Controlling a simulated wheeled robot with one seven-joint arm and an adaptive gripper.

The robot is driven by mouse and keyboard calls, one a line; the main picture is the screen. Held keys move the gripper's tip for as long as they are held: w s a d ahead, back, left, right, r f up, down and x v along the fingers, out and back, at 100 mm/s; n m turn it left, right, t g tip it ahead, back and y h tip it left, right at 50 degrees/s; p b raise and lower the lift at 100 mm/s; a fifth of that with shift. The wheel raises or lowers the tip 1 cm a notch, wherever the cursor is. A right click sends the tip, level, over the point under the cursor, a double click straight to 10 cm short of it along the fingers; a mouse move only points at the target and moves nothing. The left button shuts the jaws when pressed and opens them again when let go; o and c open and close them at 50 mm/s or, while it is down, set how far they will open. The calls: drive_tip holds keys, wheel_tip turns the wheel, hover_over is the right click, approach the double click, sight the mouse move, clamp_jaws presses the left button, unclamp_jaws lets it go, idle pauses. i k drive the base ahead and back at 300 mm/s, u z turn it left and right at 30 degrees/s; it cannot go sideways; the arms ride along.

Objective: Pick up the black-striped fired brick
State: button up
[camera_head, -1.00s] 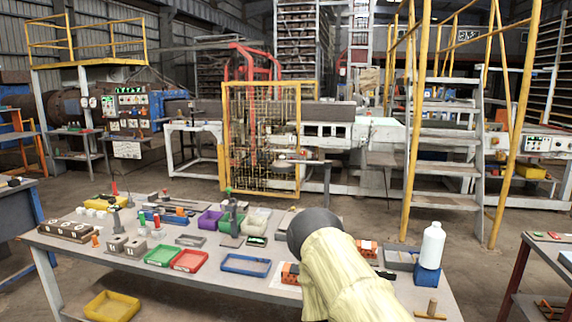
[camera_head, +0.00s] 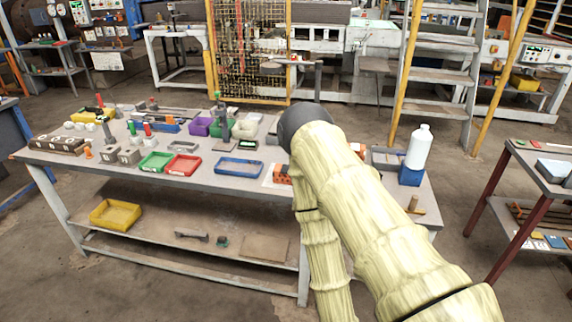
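An orange-red fired brick with dark marks (camera_head: 282,174) lies on the table (camera_head: 215,182), on a pale sheet, partly hidden behind my arm. Another orange-red piece (camera_head: 357,149) shows just right of my arm, also partly hidden. I cannot tell for sure which of them has the black stripes. My arm crosses the right part of the table. Its dark rounded end (camera_head: 303,123) is over the table's back part, and the fingers of my gripper do not show.
Red (camera_head: 184,166), green (camera_head: 155,162) and blue (camera_head: 239,168) trays stand along the table's front. A white bottle (camera_head: 419,148) stands by a blue block (camera_head: 411,176) at right. A yellow tray (camera_head: 115,214) sits on the lower shelf. Yellow-railed stairs stand behind.

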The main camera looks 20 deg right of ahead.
sight(280, 175)
drive_tip(key=k, duration=0.5)
drive_tip(key=u, duration=0.3)
drive_tip(key=i, duration=1.35)
drive_tip(key=z, duration=0.8)
